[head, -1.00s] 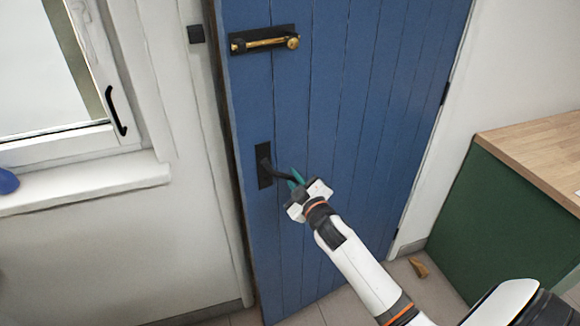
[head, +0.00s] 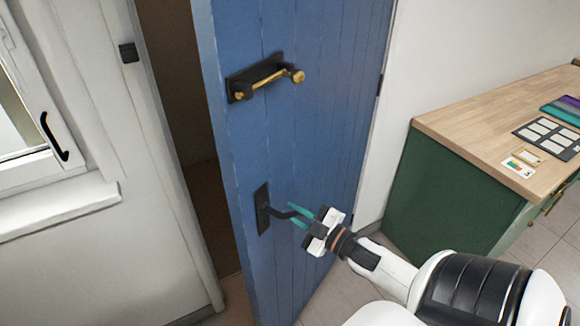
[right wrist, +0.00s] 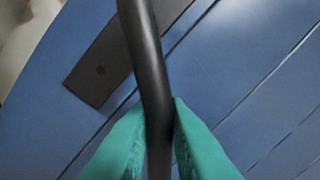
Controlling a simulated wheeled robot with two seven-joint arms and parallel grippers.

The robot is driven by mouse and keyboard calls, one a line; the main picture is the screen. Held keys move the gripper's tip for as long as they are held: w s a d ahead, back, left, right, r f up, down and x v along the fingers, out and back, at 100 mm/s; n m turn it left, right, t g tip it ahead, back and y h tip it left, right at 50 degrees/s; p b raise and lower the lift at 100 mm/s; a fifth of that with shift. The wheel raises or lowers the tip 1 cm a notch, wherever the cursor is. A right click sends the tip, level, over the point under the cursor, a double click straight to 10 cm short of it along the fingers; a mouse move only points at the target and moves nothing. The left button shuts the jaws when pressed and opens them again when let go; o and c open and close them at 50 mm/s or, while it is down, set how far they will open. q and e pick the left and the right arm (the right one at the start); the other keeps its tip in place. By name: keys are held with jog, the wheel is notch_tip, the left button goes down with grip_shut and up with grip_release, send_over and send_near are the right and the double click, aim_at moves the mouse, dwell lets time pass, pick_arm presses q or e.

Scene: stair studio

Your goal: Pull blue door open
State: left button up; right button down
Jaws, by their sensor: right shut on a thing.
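The blue plank door (head: 310,150) stands ajar in the head view, with a dark gap along its left edge. A black lever handle (head: 280,213) on a black plate (head: 262,208) sits low on the door near that edge. My right gripper (head: 299,214) has its teal fingers shut on the handle. In the right wrist view the black handle (right wrist: 148,70) runs between the two teal fingertips (right wrist: 158,125), with the handle plate (right wrist: 125,50) behind it. My left gripper is out of view.
A brass bolt (head: 268,80) is mounted higher on the door. A green cabinet (head: 440,190) with a wooden top (head: 470,115) stands at the right. A window (head: 30,100) and sill are at the left. Tiled floor shows between door and cabinet.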

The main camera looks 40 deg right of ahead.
jog(key=c, duration=1.4)
grip_release()
jog(key=shift+w, duration=0.1)
jog(key=shift+c, duration=0.2)
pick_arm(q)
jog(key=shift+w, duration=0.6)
